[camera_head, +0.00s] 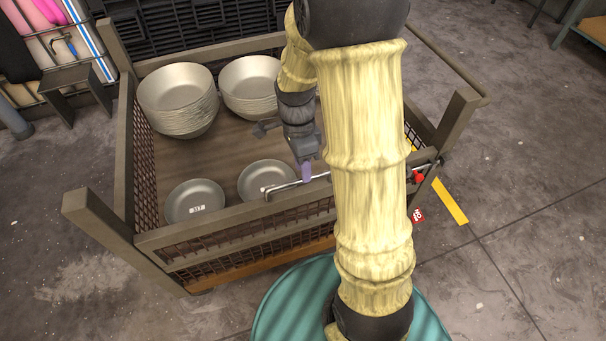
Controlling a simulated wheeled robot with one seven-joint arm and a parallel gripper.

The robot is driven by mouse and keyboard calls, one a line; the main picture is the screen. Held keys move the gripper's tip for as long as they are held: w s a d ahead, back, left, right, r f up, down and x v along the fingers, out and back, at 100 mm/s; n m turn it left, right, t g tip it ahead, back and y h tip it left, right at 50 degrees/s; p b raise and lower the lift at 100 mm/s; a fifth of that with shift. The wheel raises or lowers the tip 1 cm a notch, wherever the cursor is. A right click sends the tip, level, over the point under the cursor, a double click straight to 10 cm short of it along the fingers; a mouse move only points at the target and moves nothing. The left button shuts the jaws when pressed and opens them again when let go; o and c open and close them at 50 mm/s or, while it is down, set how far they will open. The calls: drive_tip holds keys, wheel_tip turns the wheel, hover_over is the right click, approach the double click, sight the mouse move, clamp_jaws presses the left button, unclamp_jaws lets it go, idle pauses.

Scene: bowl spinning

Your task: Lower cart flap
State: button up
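The cart (125,150) is a brown-framed box with mesh walls and a wooden floor. Its near side, the flap (215,228), stands upright with a top rail and mesh below. A thin metal rod (285,187) with a bent end lies along the top rail. My gripper (306,172), grey with a purple fingertip, points down at the inner side of the flap, close to the rod. I cannot tell whether it touches the rod or whether the fingers are open. My arm hides the right part of the flap.
Two stacks of bowls, left (178,98) and right (251,86), stand at the back of the cart. Two more bowls, left (193,203) and right (267,178), sit near the flap. A red part (416,177) is at the right corner.

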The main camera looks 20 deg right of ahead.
drive_tip(key=shift+s+f, duration=0.25)
drive_tip(key=shift+f, duration=0.75)
clamp_jaws()
drive_tip(key=shift+w, duration=0.1)
